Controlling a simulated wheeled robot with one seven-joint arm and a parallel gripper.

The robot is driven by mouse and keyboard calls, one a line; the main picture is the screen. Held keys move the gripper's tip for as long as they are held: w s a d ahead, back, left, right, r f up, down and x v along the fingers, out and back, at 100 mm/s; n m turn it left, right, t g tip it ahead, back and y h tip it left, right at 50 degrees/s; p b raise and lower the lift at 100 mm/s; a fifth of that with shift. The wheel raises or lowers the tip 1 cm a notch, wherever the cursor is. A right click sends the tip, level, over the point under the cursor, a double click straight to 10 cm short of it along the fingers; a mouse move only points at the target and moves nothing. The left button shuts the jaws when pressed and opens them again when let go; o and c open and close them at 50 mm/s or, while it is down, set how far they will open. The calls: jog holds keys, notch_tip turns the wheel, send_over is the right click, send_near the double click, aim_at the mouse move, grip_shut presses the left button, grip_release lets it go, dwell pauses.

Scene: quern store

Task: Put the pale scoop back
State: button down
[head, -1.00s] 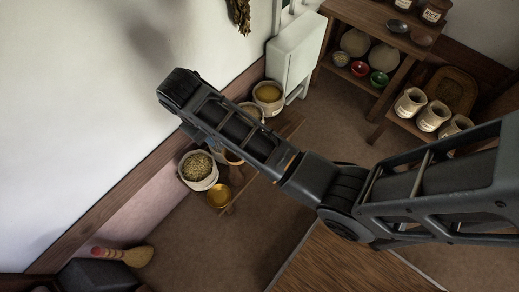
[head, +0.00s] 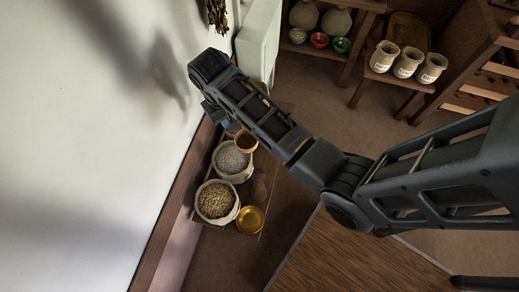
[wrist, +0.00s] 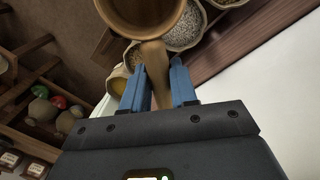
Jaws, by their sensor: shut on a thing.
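My gripper (wrist: 158,72) is shut on the handle of a tan wooden scoop (wrist: 143,14). The handle runs between the two blue fingers, and the scoop's round bowl sticks out beyond them, cut by the top of the wrist view. In the head view the scoop (head: 246,141) shows below my arm, over the far part of a low wooden stand, near a sack of grey grain (head: 231,160). My arm hides most of the gripper there. I cannot tell whether the scoop touches anything.
A sack of greenish-yellow grain (head: 216,200) and a yellow bowl (head: 250,219) stand on the near part of the stand. A brown item (head: 259,186) lies beside the sacks. The white wall (head: 110,130) is close on the left. Labelled jars (head: 408,63) stand at the upper right.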

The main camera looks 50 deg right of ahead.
jog(key=s+d+f+m+y+b, duration=0.1)
jog(key=s+d+f+m+b, duration=0.5)
jog(key=d+f+b, duration=0.55)
jog(key=s+d+f+m+b, duration=0.4)
jog(key=s+d+f+b, duration=0.45)
jog(key=f, duration=0.65)
jog(key=b, duration=0.3)
send_over(269, 162)
notch_tip(269, 162, down, 7)
jog(key=shift+r, duration=0.2)
jog(key=shift+f+b, duration=1.1)
jog(key=shift+f, duration=0.85)
jog(key=shift+f, duration=0.15)
jog(key=c, duration=0.9)
grip_release()
notch_tip(269, 162, up, 12)
jog(key=p, duration=0.4)
